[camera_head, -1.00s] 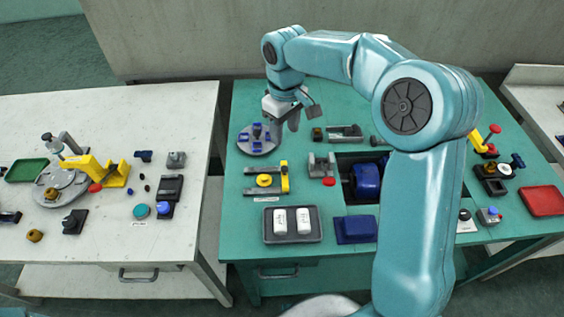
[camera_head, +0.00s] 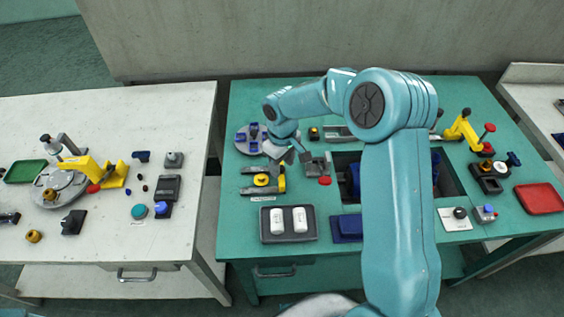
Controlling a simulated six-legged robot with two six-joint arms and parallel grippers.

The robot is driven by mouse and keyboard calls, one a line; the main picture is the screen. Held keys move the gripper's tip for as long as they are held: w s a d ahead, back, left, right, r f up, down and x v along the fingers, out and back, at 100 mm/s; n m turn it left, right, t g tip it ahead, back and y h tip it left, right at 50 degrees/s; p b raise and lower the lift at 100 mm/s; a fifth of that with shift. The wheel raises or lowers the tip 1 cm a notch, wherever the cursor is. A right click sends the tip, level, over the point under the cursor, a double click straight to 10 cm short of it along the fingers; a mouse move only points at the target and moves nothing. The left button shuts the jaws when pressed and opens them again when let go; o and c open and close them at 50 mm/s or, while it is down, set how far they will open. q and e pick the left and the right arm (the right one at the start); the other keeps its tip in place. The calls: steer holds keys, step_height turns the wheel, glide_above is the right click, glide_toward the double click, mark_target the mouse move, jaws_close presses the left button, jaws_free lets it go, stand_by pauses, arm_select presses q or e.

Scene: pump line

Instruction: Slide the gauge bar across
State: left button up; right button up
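A small fixture (camera_head: 250,190) with grey rails stands on the left part of the green table, with a label at its front. A yellow round piece (camera_head: 261,180) sits in it, and a yellow upright bar (camera_head: 281,179) stands at its right end. I cannot tell for sure which part is the gauge bar. My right gripper (camera_head: 297,157) points down just behind and right of this fixture, near a grey bracket (camera_head: 317,166). Its fingers look apart with nothing between them. My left gripper is out of view.
A dark tray (camera_head: 266,237) with two white blocks (camera_head: 299,219) lies in front of the fixture. A round grey plate with blue parts (camera_head: 252,138) is behind it. My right arm hides part of the recess with the blue motor. A red tray (camera_head: 541,198) lies far right.

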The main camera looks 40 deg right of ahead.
steer(key=shift+w+a, duration=0.1)
steer(key=shift+w, duration=0.05)
jaws_close()
steer(key=w+a, duration=0.1)
steer(key=a, duration=0.2)
steer(key=w+a, duration=0.2)
steer(key=a, duration=0.1)
steer(key=w+a+b, duration=0.1)
steer(key=w+a, duration=0.1)
steer(key=a, duration=0.1)
steer(key=shift+w, duration=0.25)
steer(key=shift+w+a, duration=0.15)
steer(key=shift+a, duration=0.05)
